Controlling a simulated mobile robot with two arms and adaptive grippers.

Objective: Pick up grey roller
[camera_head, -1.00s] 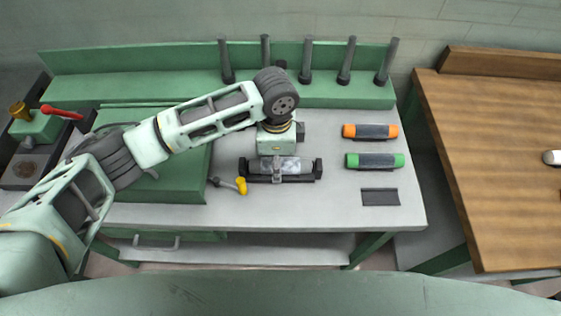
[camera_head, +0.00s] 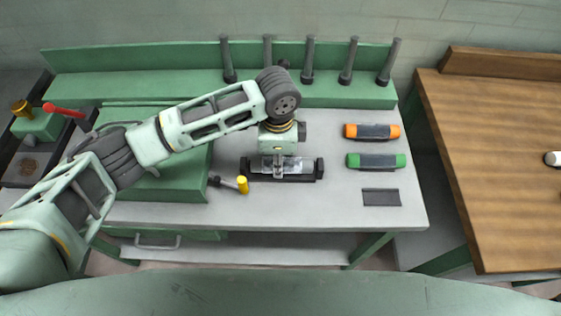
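The grey roller (camera_head: 299,165) lies lengthwise left to right in a black cradle (camera_head: 319,169) on the grey bench. My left gripper (camera_head: 279,166) points down over the middle of the roller. One finger shows in front of the roller; the other finger is hidden, so I cannot tell whether they are closed on it. The roller is at the level of the cradle, and I cannot see a gap beneath it. My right gripper is not in view.
An orange-ended roller (camera_head: 372,131) and a green-ended roller (camera_head: 376,161) lie to the right, above a dark flat rectangle (camera_head: 381,198). A yellow-headed tool (camera_head: 242,185) lies just left of the cradle. Several dark upright posts (camera_head: 310,60) stand along the back.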

